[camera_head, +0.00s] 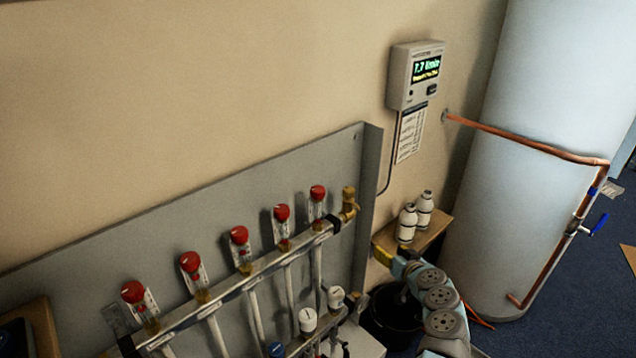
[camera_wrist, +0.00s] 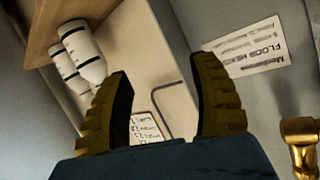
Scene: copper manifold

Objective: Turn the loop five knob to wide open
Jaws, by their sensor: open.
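The copper manifold's upper rail (camera_head: 225,296) carries several red-capped flow meters in front of a grey backboard (camera_head: 300,185). On the lower rail I see a white knob (camera_head: 336,297) at the right end, another white knob (camera_head: 307,319) beside it and a blue knob (camera_head: 275,349) at the bottom edge. I cannot read which one is loop five. My gripper (camera_head: 384,255) is right of the manifold, apart from the knobs, with its yellow fingers partly seen. In the wrist view my gripper (camera_wrist: 163,72) is open, with nothing between its fingertips; no loop knob shows there.
White bottles (camera_head: 407,222) stand on a wooden shelf (camera_head: 435,232) close behind my gripper. A wall display box (camera_head: 415,75) hangs above. A large tank (camera_head: 545,110) with a copper pipe (camera_head: 530,142) stands at right. A black bucket (camera_head: 388,312) is below my arm. A brass fitting (camera_wrist: 302,135) is at the wrist view's right edge.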

